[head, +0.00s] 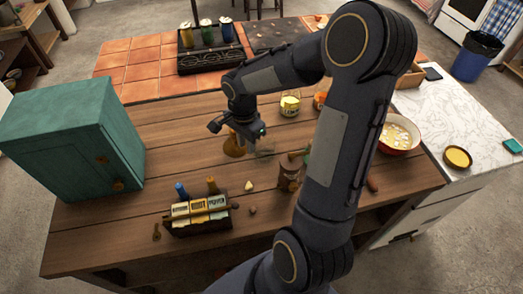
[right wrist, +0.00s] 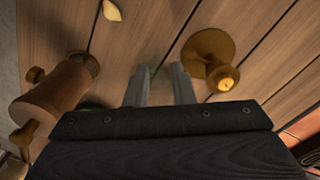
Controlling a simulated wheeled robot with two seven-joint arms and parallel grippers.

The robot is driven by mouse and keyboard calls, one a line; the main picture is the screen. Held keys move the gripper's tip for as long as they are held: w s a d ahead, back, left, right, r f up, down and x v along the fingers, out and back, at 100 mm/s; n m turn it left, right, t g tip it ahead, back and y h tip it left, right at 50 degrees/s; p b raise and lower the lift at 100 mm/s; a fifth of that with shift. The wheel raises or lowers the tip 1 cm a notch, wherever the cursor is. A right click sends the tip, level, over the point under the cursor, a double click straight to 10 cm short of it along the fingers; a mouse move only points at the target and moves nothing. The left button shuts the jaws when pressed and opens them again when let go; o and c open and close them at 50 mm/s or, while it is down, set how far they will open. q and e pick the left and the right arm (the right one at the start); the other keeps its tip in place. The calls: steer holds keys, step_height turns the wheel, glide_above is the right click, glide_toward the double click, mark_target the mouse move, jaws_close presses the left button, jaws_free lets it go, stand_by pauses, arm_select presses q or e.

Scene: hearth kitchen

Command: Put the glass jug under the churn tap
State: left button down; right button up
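The glass jug appears to be the faint clear shape (head: 264,153) on the wooden table in the head view, just right of my right gripper; its outline is hard to make out. A brown churn (head: 288,178) stands nearer and to the right; it also shows at the left of the right wrist view (right wrist: 52,98), with a small knob-like fitting low on its side. My right gripper (head: 248,138) points down above the table. In the right wrist view its two fingers (right wrist: 161,85) are apart with nothing visible between them. My left gripper is out of view.
A brass stand (head: 233,146) is close on the gripper's left, also in the right wrist view (right wrist: 209,50). A green cabinet (head: 70,135) is at the left, a labelled rack (head: 202,225) in front. Jars (head: 289,104) stand behind. A red-rimmed bowl (head: 398,134) is right.

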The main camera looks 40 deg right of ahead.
mark_target(248, 157)
steer(key=f, duration=0.7)
steer(key=shift+s+p, duration=0.25)
steer(key=shift+p, duration=0.1)
steer(key=shift+c, duration=0.3)
jaws_close()
